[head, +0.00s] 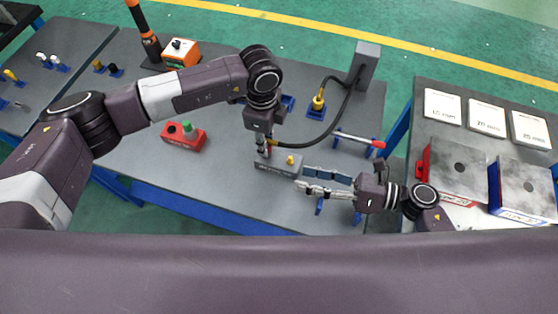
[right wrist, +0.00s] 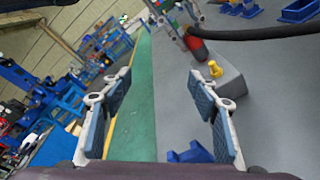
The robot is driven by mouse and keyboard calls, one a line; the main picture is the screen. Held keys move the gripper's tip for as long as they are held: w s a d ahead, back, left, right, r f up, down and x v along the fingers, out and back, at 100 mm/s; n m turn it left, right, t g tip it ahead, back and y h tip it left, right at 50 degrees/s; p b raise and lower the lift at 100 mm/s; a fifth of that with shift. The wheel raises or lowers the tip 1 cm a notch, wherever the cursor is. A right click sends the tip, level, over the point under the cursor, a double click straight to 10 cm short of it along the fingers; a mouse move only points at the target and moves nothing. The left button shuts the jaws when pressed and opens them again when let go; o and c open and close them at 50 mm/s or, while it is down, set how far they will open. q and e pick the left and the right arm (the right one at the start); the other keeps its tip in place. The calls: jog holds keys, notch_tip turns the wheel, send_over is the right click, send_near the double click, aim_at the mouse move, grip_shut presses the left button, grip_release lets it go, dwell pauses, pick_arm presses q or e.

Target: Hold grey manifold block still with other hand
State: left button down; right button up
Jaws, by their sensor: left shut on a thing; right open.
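The grey manifold block (head: 291,170) sits on the grey bench with a small yellow fitting (head: 290,160) on top. In the right wrist view the block (right wrist: 232,82) lies just beyond and to the right of the right-hand finger. My left gripper (head: 263,153) points down at the block's left end, shut on what looks like the end of the black hose (head: 326,135); the fingers partly hide it. A red and dark cylinder (right wrist: 197,47) shows there in the right wrist view. My right gripper (head: 301,178) is open and empty, low beside the block's right end, fingers towards it.
A grey post (head: 365,66) carries the hose at the back right. A red-tipped rod (head: 358,141) rests on blue stands behind my right gripper. A red box with a green button (head: 184,137) stands left. A yellow fitting in a blue holder (head: 318,104) stands behind.

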aim_at(299, 167)
jog(key=w+d+f+n+h, duration=0.1)
jog(key=w+n, duration=0.1)
jog(key=w+d+f+n+g+h, duration=0.1)
jog(key=d+f+n+h, duration=0.1)
jog(key=n, duration=0.1)
jog(key=w+d+f+n+h, duration=0.1)
jog(key=w+d+n+h, duration=0.1)
jog(key=shift+w+d+f+n, duration=0.15)
jog(key=shift+w+n, duration=0.15)
jog(key=shift+w, duration=0.05)
jog(key=shift+x, duration=4.45)
jog(key=shift+s+f, duration=0.1)
jog(key=shift+s, duration=0.05)
jog(key=c, duration=1.2)
jog(key=shift+c, duration=0.2)
